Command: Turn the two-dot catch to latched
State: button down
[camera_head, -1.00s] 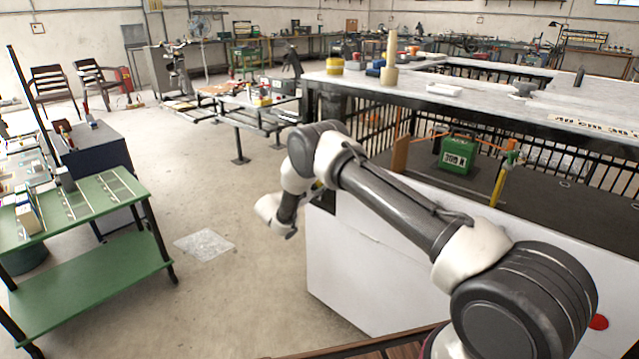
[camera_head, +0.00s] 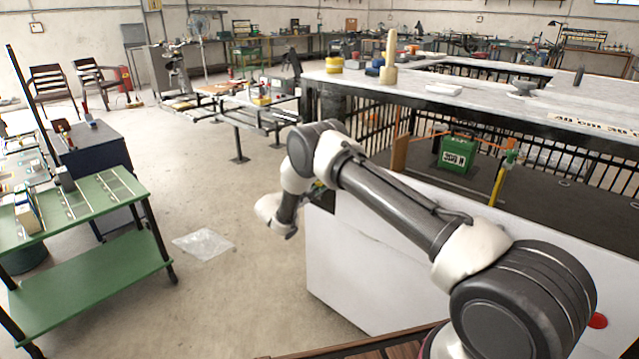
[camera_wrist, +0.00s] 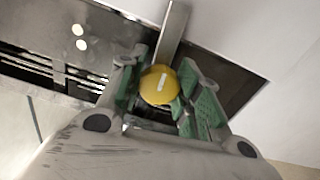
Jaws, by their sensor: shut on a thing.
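In the wrist view, a round yellow knob (camera_wrist: 159,86) with a short white mark sits between the green finger pads. A flat grey metal bar (camera_wrist: 173,34) runs from behind the knob to the top of the view. Two white dots (camera_wrist: 80,37) show on the dark plate at the upper left, apart from the bar. My gripper (camera_wrist: 160,98) is shut on the yellow knob. In the head view the knob and dots cannot be made out, and my arm mostly hides the gripper beside the white cabinet (camera_head: 365,265).
A green 300 N block (camera_head: 457,153) and a yellow post (camera_head: 498,185) stand on the dark top behind my arm. A green shelf table (camera_head: 95,265) stands at the left. The floor (camera_head: 225,300) between it and the cabinet is mostly clear.

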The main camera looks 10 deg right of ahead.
jog(key=shift+f+m, duration=0.1)
jog(key=shift+m, duration=0.6)
jog(key=c, duration=1)
grip_release()
jog(key=v, duration=1.2)
